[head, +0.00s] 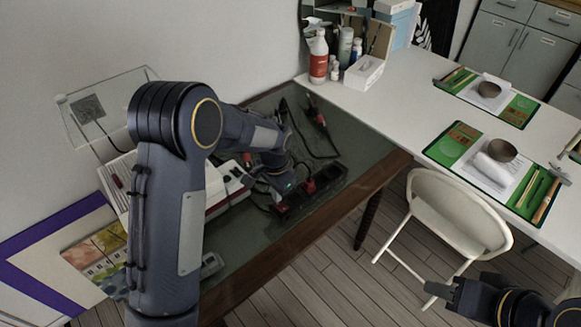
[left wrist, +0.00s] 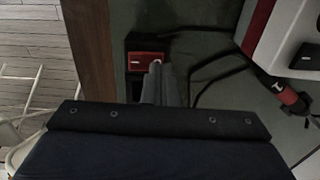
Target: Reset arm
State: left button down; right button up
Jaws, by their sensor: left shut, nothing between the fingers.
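My left arm reaches over the dark green-topped table (head: 345,125) in the head view. Its gripper (head: 281,199) points down beside a black tray-like holder (head: 322,189) with red parts, and is partly hidden by my own arm. In the left wrist view the left gripper's fingers (left wrist: 160,82) are together with nothing between them. A red block (left wrist: 150,61) lies just beyond the fingertips; whether they touch it is unclear. My right gripper (head: 440,293) hangs over the floor at the lower right of the head view, with its jaw opening not clear.
A white and red machine (head: 217,192) stands left of the gripper. Black cables and a tool with red parts (head: 316,115) lie behind. A white folding chair (head: 455,215) stands by the white table (head: 400,105), which holds green mats (head: 450,148) and bottles (head: 318,58).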

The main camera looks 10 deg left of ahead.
pick_arm(q)
jog(key=s+a+r+n+t+h, duration=0.1)
jog(key=s+a+r+n+h, duration=0.15)
jog(key=s+r, duration=0.4)
jog(key=s+a+r+n+t+h, duration=0.1)
jog(key=s+a+r+n, duration=0.15)
jog(key=s+r, duration=0.4)
jog(key=s+r+n+t, duration=0.1)
jog(key=s+r+n, duration=0.1)
jog(key=s, duration=0.5)
jog(key=s+r+n+t, duration=0.2)
jog(key=s+r, duration=0.1)
jog(key=s, duration=0.5)
jog(key=shift+a+t, duration=0.3)
jog(key=shift+a, duration=0.1)
